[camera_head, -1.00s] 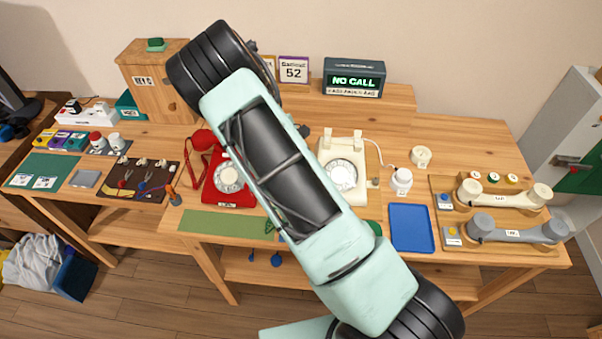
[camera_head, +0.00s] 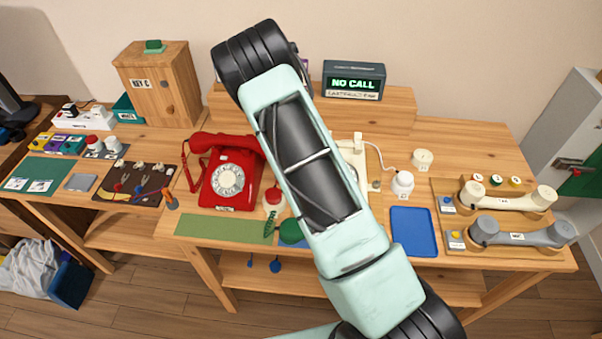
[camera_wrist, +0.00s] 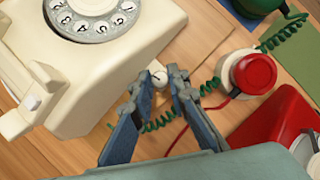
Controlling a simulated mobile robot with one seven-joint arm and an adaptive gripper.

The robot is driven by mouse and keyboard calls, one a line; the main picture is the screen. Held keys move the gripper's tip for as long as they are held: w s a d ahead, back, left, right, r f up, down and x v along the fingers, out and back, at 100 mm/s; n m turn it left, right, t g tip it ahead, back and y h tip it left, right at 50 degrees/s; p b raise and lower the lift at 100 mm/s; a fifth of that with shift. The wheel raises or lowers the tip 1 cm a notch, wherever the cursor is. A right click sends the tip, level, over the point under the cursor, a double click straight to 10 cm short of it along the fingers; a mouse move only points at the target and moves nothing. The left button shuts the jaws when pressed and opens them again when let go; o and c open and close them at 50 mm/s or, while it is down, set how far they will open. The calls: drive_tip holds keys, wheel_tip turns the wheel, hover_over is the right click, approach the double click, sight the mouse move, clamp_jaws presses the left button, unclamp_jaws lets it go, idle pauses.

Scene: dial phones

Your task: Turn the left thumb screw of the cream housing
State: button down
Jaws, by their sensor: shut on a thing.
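The cream housing (camera_wrist: 110,75) with its round dial (camera_wrist: 95,15) fills the upper left of the wrist view. In the head view my arm covers most of it, and only its right part (camera_head: 361,172) shows. The left thumb screw (camera_wrist: 158,77), a small pale round knob, sits beside the housing's edge in the wrist view. My gripper (camera_wrist: 160,76) has its two blue-grey fingertips on either side of this knob and is shut on it. In the head view my gripper is hidden behind my arm. The knob's turn angle is too small to tell.
A red dial phone (camera_head: 231,182) stands left of the cream one. A red-topped round piece (camera_wrist: 253,75) and a green coiled cord (camera_wrist: 160,122) lie close to my fingers.

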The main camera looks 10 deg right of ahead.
drive_tip(key=c, duration=2.1)
unclamp_jaws()
